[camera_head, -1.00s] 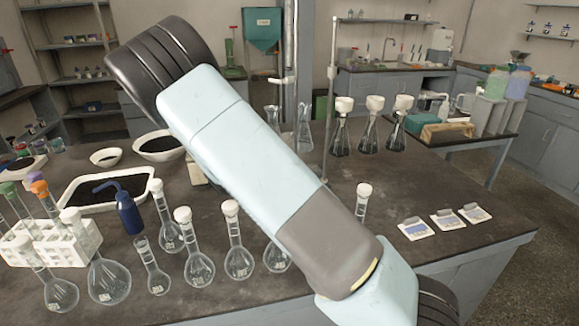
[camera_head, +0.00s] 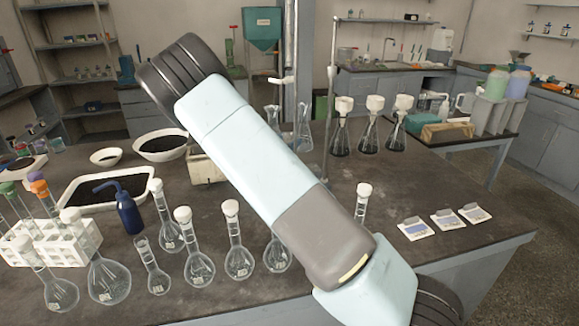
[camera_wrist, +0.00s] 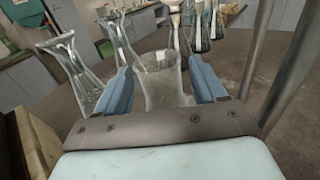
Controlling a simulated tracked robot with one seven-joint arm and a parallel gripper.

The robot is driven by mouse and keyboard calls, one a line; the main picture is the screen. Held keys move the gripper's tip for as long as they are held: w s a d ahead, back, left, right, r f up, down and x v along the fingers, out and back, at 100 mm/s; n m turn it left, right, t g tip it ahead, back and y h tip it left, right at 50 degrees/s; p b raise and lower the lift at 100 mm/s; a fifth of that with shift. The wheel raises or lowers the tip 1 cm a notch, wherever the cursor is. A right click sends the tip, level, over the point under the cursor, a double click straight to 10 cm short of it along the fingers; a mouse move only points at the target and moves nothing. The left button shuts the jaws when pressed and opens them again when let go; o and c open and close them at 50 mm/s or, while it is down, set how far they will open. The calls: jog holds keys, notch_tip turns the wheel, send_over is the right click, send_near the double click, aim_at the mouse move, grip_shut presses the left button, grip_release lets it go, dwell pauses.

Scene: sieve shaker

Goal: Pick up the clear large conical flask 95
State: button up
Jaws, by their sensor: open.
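In the wrist view, my gripper (camera_wrist: 163,84) has its two blue fingers apart. A clear glass vessel (camera_wrist: 162,88) with a wide rim shows between them; I cannot tell whether the fingers touch it. Two clear conical flasks, one at the left (camera_wrist: 72,72) and one farther back (camera_wrist: 120,40), stand beyond the left finger. In the head view, two clear conical flasks (camera_head: 303,128) (camera_head: 272,117) stand behind my arm, partly hidden. No label 95 is readable. My gripper is hidden in the head view.
A metal rod (camera_head: 331,95) stands by the flasks, with several funnel-topped flasks (camera_head: 369,135) to its right. Several stoppered volumetric flasks (camera_head: 238,258) line the front. A tan box (camera_head: 204,167) and bowl (camera_head: 162,147) lie left of my arm.

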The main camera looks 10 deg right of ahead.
jog(key=shift+c, duration=0.3)
grip_shut()
dwell(0.3)
